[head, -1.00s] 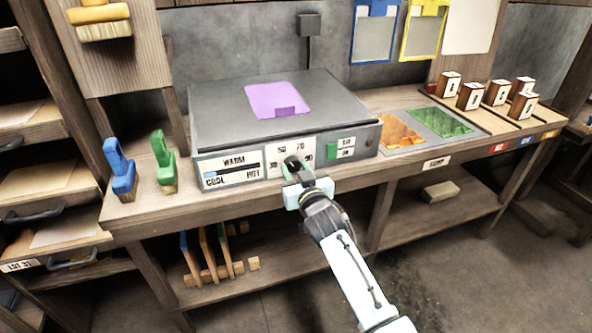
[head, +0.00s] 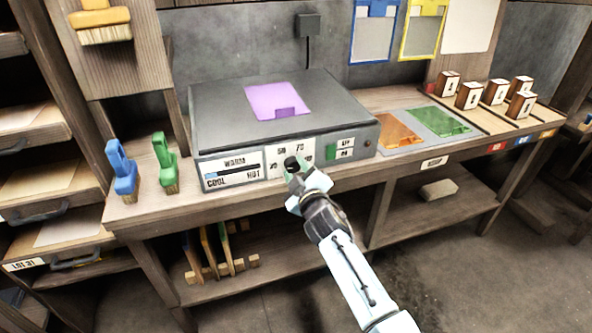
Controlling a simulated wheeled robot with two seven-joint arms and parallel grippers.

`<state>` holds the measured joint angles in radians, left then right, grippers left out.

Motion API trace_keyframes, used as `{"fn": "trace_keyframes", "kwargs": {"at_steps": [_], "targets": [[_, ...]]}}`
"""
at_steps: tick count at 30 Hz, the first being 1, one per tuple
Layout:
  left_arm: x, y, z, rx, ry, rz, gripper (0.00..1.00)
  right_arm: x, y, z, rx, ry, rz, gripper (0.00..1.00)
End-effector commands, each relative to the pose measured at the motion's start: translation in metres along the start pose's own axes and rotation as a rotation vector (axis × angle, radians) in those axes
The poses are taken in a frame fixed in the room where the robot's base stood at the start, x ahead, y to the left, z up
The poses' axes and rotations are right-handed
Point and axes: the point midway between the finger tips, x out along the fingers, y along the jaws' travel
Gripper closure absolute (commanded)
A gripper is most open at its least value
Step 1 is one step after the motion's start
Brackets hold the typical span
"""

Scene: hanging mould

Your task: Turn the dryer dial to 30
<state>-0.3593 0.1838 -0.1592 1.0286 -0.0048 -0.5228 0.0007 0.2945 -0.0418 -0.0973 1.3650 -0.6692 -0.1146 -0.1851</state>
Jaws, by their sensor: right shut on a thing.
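The dryer (head: 225,125) is a grey box on the bench with a purple sheet on its flat top. Its black dial (head: 291,163) sits on a white scale plate on the front face. Numbers show around it, with 50 and 70 above; the lower ones are partly hidden and the pointer is too small to read. My right gripper (head: 295,172) is at the dial from the front and below, shut on it. The wrist is tilted. My left gripper is not in view.
The dryer front also has a WARM/COOL/HOT gauge (head: 232,173) and a green switch (head: 331,152). Blue (head: 122,168) and green (head: 163,158) brushes stand left of it. Orange (head: 398,133) and green (head: 440,121) trays lie right. Floor in front is open.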

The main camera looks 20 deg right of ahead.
Motion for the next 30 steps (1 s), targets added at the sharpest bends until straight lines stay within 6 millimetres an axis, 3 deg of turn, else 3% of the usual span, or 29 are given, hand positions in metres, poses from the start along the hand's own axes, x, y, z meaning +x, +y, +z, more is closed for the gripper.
{"fn": "trace_keyframes", "kwargs": {"at_steps": [12,29,30], "targets": [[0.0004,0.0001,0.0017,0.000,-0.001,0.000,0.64,-0.0001,0.0001,0.0007,-0.197,-0.001,-0.001,0.86],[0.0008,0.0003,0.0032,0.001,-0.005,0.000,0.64,-0.0002,0.0002,0.0007,-0.225,-0.002,-0.001,0.86],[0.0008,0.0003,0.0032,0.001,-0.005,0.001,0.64,-0.0001,0.0002,0.0007,-0.225,-0.002,-0.001,0.59]]}}
